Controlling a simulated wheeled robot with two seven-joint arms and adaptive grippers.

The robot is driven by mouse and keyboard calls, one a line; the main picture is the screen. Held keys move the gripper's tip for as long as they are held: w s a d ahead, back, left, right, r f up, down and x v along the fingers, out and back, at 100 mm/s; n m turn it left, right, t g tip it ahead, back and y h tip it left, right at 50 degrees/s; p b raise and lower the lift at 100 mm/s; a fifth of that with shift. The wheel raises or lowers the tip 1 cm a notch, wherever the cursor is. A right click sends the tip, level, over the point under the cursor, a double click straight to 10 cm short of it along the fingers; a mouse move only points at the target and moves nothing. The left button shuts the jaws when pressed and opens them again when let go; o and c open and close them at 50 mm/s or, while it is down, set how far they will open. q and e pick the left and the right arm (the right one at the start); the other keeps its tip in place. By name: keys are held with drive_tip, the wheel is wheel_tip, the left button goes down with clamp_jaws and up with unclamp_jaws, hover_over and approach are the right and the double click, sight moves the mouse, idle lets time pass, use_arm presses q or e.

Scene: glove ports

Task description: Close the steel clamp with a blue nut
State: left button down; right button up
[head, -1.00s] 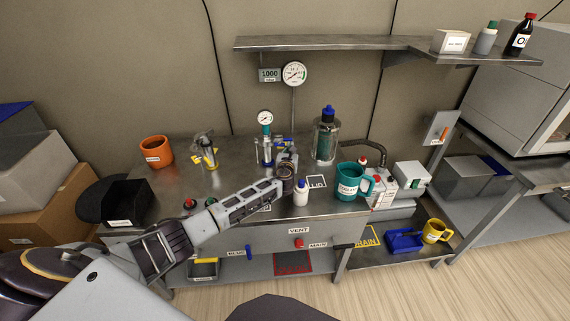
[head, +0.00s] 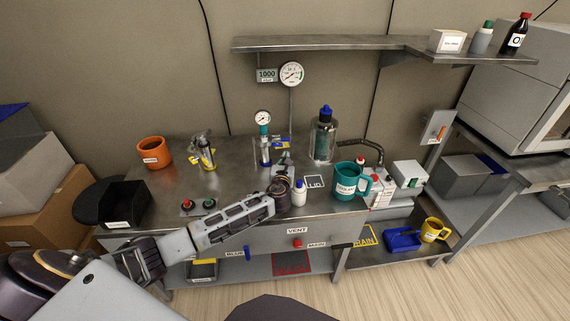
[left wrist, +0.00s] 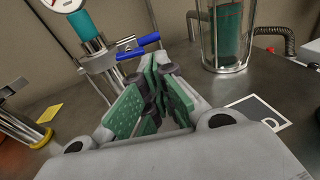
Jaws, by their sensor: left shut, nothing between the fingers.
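A gauge stand with a teal neck (head: 264,130) stands on the steel bench, and it also shows in the left wrist view (left wrist: 88,32). The steel clamp with blue parts (left wrist: 138,47) sits at this stand, just beyond my fingertips in the left wrist view. In the head view the clamp is small and its nut cannot be made out. My left gripper (head: 285,163) is shut and empty, in front of the stand and apart from the clamp. Its green finger pads (left wrist: 152,98) meet in the left wrist view. My right gripper is not in view.
A glass vessel with a blue cap (head: 324,138) stands to the right. A white bottle (head: 299,193) and teal mug (head: 347,182) stand near the front edge. A yellow-based steel fitting (head: 205,152) and orange cup (head: 154,152) are left. A shelf (head: 340,43) hangs above.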

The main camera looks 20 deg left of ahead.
use_arm(q)
drive_tip(key=shift+v, duration=1.05)
